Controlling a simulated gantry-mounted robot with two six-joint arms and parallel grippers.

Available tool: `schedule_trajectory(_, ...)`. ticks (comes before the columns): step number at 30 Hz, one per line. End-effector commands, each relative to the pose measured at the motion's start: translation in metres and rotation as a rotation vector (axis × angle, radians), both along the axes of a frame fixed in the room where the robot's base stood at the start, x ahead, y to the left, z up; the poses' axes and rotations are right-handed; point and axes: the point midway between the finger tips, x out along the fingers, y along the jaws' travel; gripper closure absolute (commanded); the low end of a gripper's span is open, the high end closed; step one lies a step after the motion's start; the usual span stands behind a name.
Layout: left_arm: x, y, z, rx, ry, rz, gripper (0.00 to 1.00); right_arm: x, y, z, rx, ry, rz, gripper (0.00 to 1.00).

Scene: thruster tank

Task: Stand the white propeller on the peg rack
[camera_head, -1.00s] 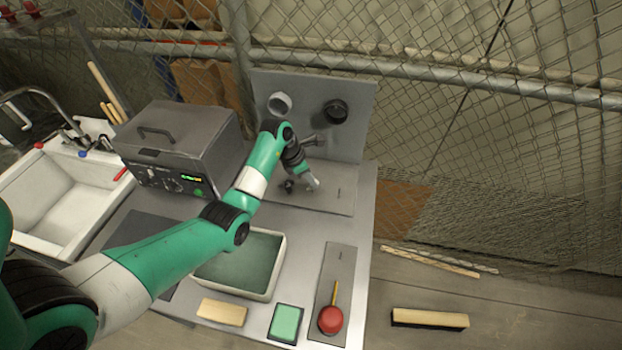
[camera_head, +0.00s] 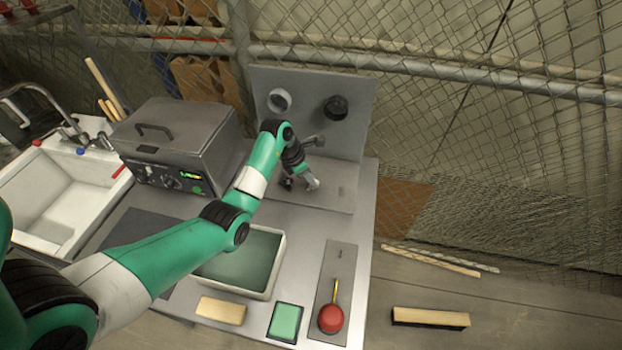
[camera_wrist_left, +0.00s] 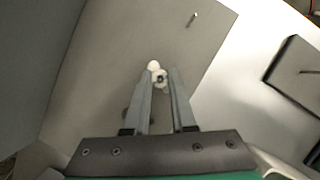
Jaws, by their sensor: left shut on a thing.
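The white propeller (camera_wrist_left: 158,74) is between the fingertips of my left gripper (camera_wrist_left: 160,80) in the left wrist view, just over a grey plate. My left gripper (camera_head: 303,182) is shut on it. In the head view the propeller is mostly hidden by the fingers. The grey plate (camera_head: 325,200), which seems to be the peg rack, has a thin bare peg (camera_head: 340,191), seen also in the wrist view (camera_wrist_left: 193,18), apart from the propeller. I cannot tell whether the propeller touches the plate or a peg under it. My right gripper is out of view.
An upright grey panel (camera_head: 361,95) with a white ring (camera_head: 280,100) and a black ring (camera_head: 336,107) stands behind the plate. A grey box (camera_head: 180,135) is left, a tray (camera_head: 268,290) in front. A strip (camera_head: 326,270) bears a red bulb (camera_head: 331,318).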

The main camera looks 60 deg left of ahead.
Motion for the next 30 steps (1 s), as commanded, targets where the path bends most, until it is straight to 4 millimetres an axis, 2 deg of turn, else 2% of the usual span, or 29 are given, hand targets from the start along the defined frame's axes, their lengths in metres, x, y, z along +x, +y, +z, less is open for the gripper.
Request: schedule_trajectory(30, 0.000, 0.000, -0.014, 0.000, 0.000, 0.000, 1.00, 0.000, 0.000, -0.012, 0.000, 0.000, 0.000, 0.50)
